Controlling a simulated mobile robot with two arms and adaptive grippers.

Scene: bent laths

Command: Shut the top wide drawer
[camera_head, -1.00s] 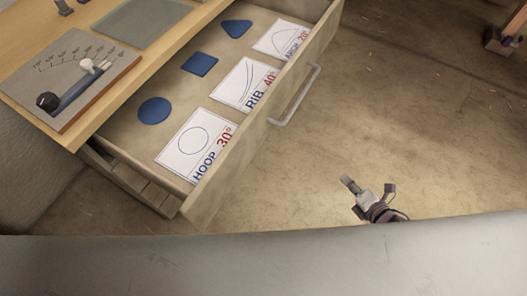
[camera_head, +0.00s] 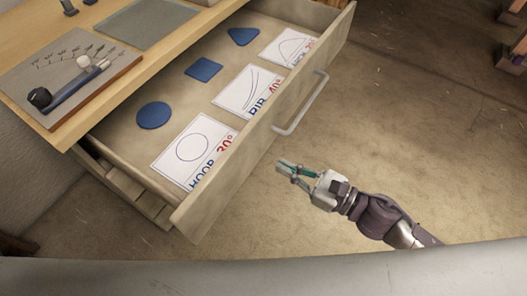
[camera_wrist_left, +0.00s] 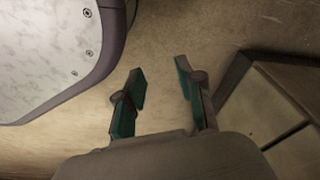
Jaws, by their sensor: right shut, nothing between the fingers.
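The top wide drawer (camera_head: 262,140) stands pulled out from under the wooden bench top in the head view. Its front has a pale bar handle (camera_head: 301,104). In it lie blue pieces, a round one (camera_head: 154,115), a square one (camera_head: 204,69) and a triangular one (camera_head: 243,36), and printed cards such as HOOP (camera_head: 194,149). My right gripper (camera_head: 287,166) is shut and empty, just outside the drawer front, below the handle in the picture and apart from it. My left gripper shows only in the left wrist view (camera_wrist_left: 160,88), open with nothing between its fingers.
On the bench top (camera_head: 150,60) sit a grey dial plate (camera_head: 62,78) with a lever and a greenish mat (camera_head: 146,23). Bare floor (camera_head: 420,130) lies right of the drawer. Dark-footed objects (camera_head: 512,55) stand at the far right edge.

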